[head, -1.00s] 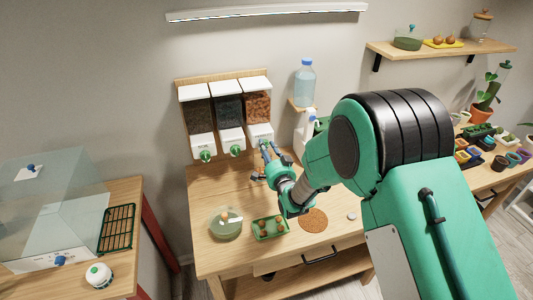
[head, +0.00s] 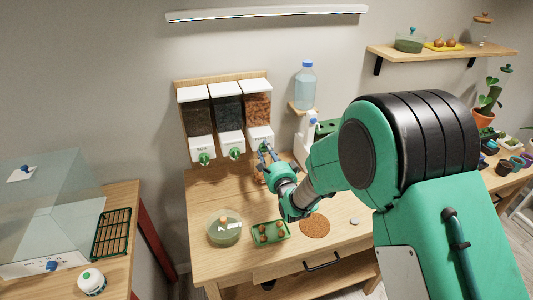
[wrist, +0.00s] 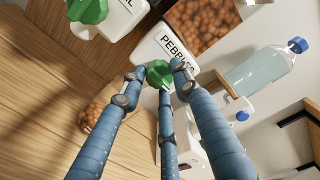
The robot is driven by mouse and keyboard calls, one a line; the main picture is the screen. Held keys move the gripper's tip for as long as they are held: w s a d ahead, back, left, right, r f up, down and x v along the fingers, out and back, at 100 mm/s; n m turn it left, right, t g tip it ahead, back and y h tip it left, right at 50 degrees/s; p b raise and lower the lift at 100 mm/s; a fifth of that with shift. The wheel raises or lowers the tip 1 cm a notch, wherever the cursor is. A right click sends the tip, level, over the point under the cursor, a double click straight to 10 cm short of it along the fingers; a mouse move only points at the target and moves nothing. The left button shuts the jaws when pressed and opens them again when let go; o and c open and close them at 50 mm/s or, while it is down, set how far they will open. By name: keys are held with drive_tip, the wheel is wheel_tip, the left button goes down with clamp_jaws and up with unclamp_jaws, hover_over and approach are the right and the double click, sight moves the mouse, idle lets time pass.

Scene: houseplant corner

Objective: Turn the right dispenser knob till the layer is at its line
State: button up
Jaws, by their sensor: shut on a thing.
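The right dispenser (head: 257,108) holds orange-brown pebbles behind a clear front; its white lower front reads "PEBB..." in the wrist view (wrist: 160,47). Its green knob (wrist: 158,72) sits between the fingers of my gripper (wrist: 157,80), which is shut on it. In the head view my gripper (head: 266,151) reaches up to the dispenser from the lower right and mostly covers the knob. A clear jar (wrist: 92,113) with a layer of orange pebbles stands below the dispenser, left of my fingers in the wrist view. I cannot make out the jar's line.
Two more dispensers with green knobs (head: 204,159) (head: 235,153) hang close to the left. A blue-capped water bottle (head: 305,85) stands to the right. On the table are a glass bowl (head: 224,238), a green tray (head: 285,237) and a round brown mat (head: 315,225).

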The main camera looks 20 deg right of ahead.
drive_tip(key=shift+w+d+r, duration=0.1)
drive_tip(key=shift+d+r, duration=0.1)
drive_tip(key=shift+r, duration=0.15)
drive_tip(key=o, duration=1.1)
drive_tip(key=shift+d, duration=0.1)
drive_tip(key=shift+o, duration=0.2)
drive_tip(key=shift+f, duration=0.25)
drive_tip(key=shift+a, duration=0.2)
drive_tip(key=s, duration=1.2)
